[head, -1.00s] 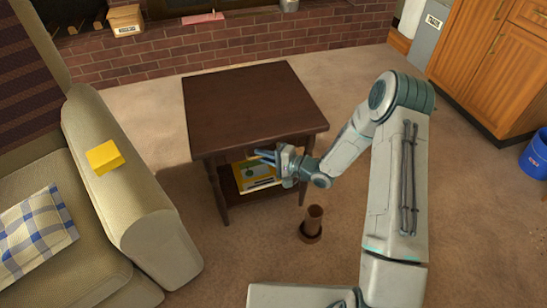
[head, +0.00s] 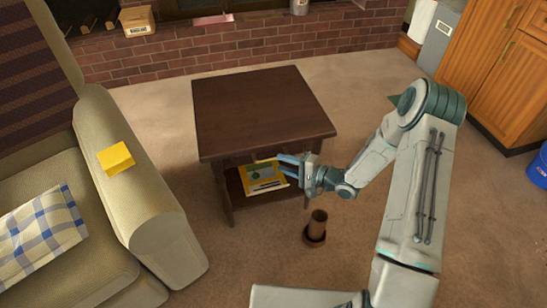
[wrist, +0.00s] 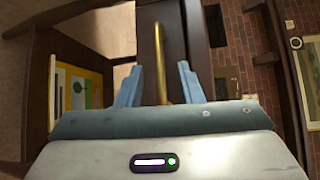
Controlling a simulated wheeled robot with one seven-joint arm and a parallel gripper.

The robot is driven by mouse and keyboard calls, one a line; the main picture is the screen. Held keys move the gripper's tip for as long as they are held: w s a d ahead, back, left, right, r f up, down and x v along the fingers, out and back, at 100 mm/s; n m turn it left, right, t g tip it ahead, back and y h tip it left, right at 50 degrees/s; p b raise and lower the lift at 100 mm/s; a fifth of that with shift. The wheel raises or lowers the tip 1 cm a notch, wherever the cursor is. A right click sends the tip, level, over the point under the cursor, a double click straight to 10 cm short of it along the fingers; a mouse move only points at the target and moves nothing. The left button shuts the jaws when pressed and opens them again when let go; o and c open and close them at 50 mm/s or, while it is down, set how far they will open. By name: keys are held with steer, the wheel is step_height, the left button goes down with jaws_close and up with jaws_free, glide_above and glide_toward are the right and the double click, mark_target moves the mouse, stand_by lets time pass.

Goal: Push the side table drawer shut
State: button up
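The side table (head: 262,108) stands upright with a dark brown top, seen in the head view. Its drawer front (wrist: 147,30) shows in the wrist view as a brown panel with a long brass handle (wrist: 162,60). My gripper (head: 284,164) is at the front of the table, just below the edge of its top. In the wrist view my gripper (wrist: 160,82) has its two fingers apart, with the handle between them and a gap on each side. The tabletop hides the drawer in the head view, and I cannot tell how far out it is.
A yellow picture book (head: 266,178) lies on the table's lower shelf. A brown cylindrical object (head: 317,228) stands on the carpet in front of the table. A beige sofa (head: 150,215) with a yellow block (head: 116,158) on its arm is at the left.

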steer(key=p+v, duration=0.1)
steer(key=v, duration=0.7)
steer(key=shift+p, duration=0.3)
steer(key=shift+a, duration=0.1)
